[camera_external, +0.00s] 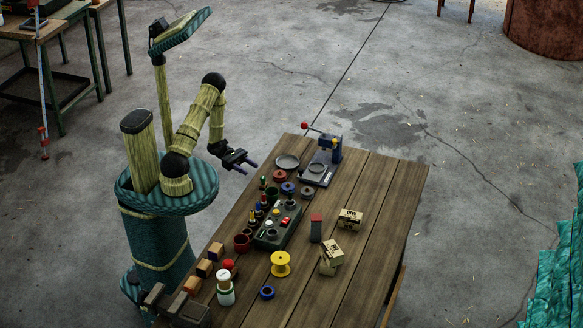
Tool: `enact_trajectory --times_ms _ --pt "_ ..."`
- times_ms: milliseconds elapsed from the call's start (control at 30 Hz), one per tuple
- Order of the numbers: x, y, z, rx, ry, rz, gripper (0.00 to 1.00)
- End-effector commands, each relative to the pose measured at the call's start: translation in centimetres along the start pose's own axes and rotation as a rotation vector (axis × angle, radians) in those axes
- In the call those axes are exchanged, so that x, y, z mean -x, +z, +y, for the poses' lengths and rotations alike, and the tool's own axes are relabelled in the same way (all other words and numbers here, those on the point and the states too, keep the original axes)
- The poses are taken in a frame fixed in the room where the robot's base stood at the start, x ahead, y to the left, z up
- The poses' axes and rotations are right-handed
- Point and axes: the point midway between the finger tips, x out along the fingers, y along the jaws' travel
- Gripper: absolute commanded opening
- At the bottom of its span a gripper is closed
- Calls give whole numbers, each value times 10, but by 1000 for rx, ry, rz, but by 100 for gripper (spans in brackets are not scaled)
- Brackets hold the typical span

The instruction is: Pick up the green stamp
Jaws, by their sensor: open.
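A small dark green upright piece (263,182), which may be the green stamp, stands near the table's far left edge. It is too small to be sure. Other small upright pieces with coloured tops stand just below it, beside a dark green tray (284,236). My gripper (249,168) is open and empty, with its two fingers spread. In the picture it is up and left of the green piece, above the table's left edge, and apart from everything.
On the wooden table (370,190) a blue press (335,150) and a grey plate (288,161) stand at the far end. A yellow spool (280,263), cartons (350,219) and wooden blocks (204,267) are nearer. The table's right side is clear.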

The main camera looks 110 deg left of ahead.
Motion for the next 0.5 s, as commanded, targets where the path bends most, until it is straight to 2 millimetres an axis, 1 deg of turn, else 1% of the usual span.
enact_trajectory --times_ms 33,200,300,500 --pt "-10 2 -1 2 -5 -2 46" --pt "-36 1 0 1 -3 -1 46" --pt "-43 0 0 0 -2 1 46" --pt "-44 0 0 0 0 1 46"
